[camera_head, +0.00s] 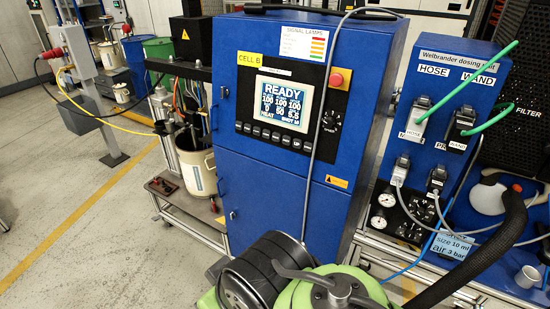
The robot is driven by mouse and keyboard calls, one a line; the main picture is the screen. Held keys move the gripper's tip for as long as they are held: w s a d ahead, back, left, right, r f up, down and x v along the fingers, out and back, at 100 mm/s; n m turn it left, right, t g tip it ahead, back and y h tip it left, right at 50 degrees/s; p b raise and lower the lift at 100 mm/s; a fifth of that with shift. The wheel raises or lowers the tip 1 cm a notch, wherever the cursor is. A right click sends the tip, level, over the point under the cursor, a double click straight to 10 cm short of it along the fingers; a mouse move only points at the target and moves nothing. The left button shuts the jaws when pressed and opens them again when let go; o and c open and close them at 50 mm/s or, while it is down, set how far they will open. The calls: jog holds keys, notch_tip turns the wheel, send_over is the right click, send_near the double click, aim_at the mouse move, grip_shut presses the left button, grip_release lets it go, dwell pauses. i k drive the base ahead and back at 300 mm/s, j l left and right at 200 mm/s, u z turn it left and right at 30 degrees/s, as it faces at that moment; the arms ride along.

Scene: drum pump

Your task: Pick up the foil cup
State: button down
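A small silvery-grey cup (529,276), which looks like the foil cup, is at the lower right edge of the view.
A blue cabinet (285,130) with a lit screen fills the middle. The blue dosing unit (420,150) with green and grey cables stands right. A thick black hose (485,258) curves close left of the cup. A green-and-black machine (300,285) blocks the bottom centre. Floor at left is partly open.

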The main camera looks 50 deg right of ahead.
aim_at(527, 278)
jog(key=z, duration=3.4)
